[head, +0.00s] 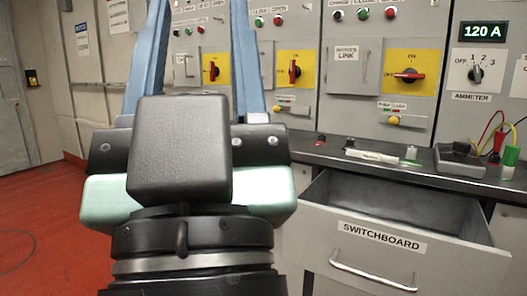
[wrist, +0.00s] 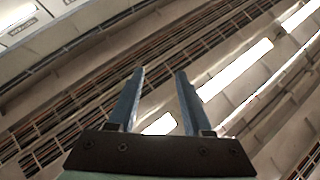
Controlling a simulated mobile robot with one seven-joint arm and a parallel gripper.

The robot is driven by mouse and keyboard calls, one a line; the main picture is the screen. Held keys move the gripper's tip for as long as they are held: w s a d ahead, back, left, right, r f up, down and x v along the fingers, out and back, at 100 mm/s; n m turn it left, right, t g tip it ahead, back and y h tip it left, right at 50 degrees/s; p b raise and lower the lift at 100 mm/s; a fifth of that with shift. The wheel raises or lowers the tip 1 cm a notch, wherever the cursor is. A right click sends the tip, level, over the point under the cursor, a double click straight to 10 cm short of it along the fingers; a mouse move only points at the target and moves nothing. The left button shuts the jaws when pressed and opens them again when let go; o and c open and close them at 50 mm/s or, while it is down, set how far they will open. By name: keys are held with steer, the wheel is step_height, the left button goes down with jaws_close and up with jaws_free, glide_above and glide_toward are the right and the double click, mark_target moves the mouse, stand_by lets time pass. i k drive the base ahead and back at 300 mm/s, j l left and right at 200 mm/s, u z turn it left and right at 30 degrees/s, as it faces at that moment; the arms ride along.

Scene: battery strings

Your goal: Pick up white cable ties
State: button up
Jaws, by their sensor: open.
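A slim white bundle (head: 372,156) lies flat on the dark counter, right of centre in the head view. It may be the white cable ties, but it is too small to be sure. My gripper (head: 198,20) is large in the left half of the head view, its blue fingers pointing up and spread apart. In the wrist view my gripper (wrist: 160,73) is open with nothing between its fingers. That view shows ceiling, lamps and cable trays, not the counter. My gripper is well left of the white bundle and apart from it.
An open drawer (head: 408,250) marked SWITCHBOARD juts out below the counter (head: 330,151); its visible inside looks empty. A grey meter (head: 459,157) with leads and a green-topped item (head: 509,160) stand at the right. Switch panels (head: 350,60) rise behind. Red floor (head: 40,215) is clear at left.

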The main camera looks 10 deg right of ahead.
mark_target(367, 156)
steer(key=i+l+u, duration=0.1)
steer(key=l, duration=0.25)
steer(key=i+l+u, duration=0.1)
steer(key=l, duration=0.3)
steer(key=i+l+u, duration=0.1)
steer(key=l, duration=0.3)
steer(key=i+l+u, duration=0.1)
steer(key=l, duration=0.3)
steer(key=i, duration=0.05)
